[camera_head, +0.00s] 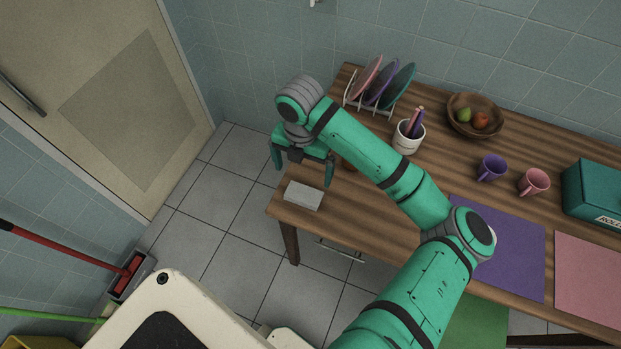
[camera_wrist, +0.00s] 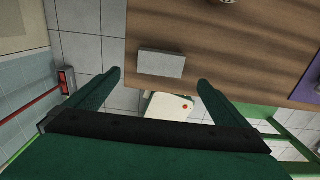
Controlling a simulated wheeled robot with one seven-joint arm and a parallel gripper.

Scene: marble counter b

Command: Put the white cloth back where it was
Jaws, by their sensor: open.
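The white cloth (camera_head: 304,195) looks like a small, folded, pale grey block. It lies flat near the left front corner of the wooden table (camera_head: 400,218). My gripper (camera_head: 305,172) is open and empty, with its fingers pointing down just behind the cloth in the head view. In the wrist view the cloth (camera_wrist: 161,63) shows ahead of and between the two spread fingertips (camera_wrist: 159,77), and neither finger appears to touch it. The height of the fingers over the table is hard to tell.
A dish rack with plates (camera_head: 380,84), a white utensil cup (camera_head: 408,137) and a fruit bowl (camera_head: 475,116) stand at the back. Two mugs, purple (camera_head: 491,167) and pink (camera_head: 534,182), stand farther right. Purple (camera_head: 510,250) and pink (camera_head: 590,275) mats lie at right.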

